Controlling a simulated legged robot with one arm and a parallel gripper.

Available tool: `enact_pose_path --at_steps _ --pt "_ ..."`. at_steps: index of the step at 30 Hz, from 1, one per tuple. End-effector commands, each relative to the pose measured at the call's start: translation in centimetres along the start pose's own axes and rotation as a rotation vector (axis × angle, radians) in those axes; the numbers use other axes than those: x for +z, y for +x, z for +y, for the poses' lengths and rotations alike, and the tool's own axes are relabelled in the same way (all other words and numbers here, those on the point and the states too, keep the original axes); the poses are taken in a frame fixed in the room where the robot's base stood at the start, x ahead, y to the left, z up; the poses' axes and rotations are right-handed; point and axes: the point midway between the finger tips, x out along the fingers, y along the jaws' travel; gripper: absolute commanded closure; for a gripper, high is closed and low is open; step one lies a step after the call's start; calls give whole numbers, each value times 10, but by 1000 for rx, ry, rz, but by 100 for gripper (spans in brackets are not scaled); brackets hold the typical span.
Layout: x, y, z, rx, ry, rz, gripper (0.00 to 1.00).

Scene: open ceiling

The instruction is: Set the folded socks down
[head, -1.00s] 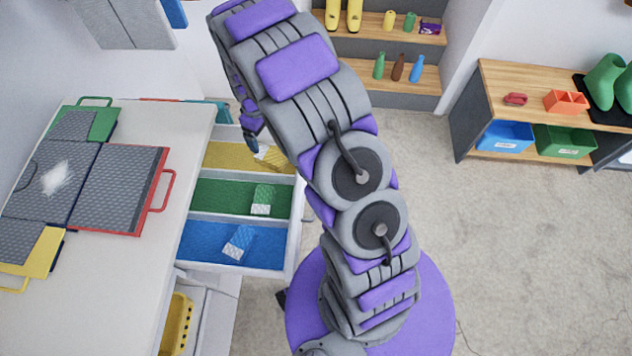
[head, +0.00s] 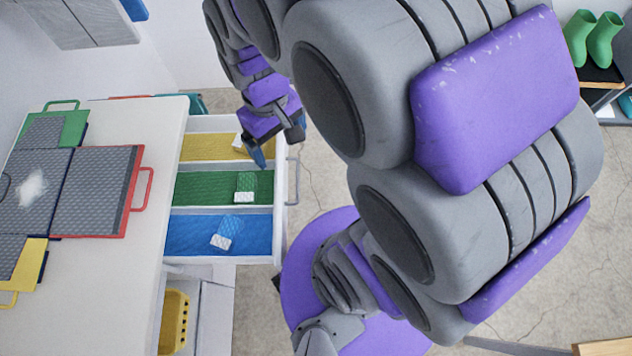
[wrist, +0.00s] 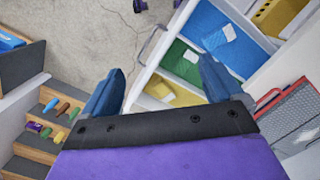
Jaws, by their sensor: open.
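An open white drawer (head: 279,222) has yellow, green and blue compartments. Folded yellow-and-white socks (head: 239,142) lie in the yellow compartment, partly hidden by my arm; they also show in the wrist view (wrist: 160,91). Folded green-and-white socks (head: 245,187) lie in the green compartment. Folded blue-and-white socks (head: 222,232) lie tilted in the blue compartment. My gripper (head: 275,146) is open and empty, over the drawer's far right part near the yellow compartment. In the wrist view its blue fingers (wrist: 160,75) are spread, with the yellow socks seen between them.
A white counter (head: 120,270) with grey, red, green and yellow panels stands left of the drawer. A yellow basket (head: 175,320) sits below it. A drawer handle (head: 293,180) is beside my gripper. A stepped wooden shelf (wrist: 45,125) shows in the wrist view.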

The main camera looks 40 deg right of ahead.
Motion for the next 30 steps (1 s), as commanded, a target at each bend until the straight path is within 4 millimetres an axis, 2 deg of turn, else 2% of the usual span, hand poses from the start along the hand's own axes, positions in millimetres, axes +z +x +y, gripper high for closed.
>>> enact_pose_path --at_steps 3,6,12,18,30 --pt "38 -8 -7 -3 41 -9 7" --pt "67 -11 -13 -4 74 -18 7" --pt "111 -10 -19 -4 123 -39 7" --pt "125 -10 -20 -3 140 -45 7" --pt "125 -9 -21 -2 140 -46 7"
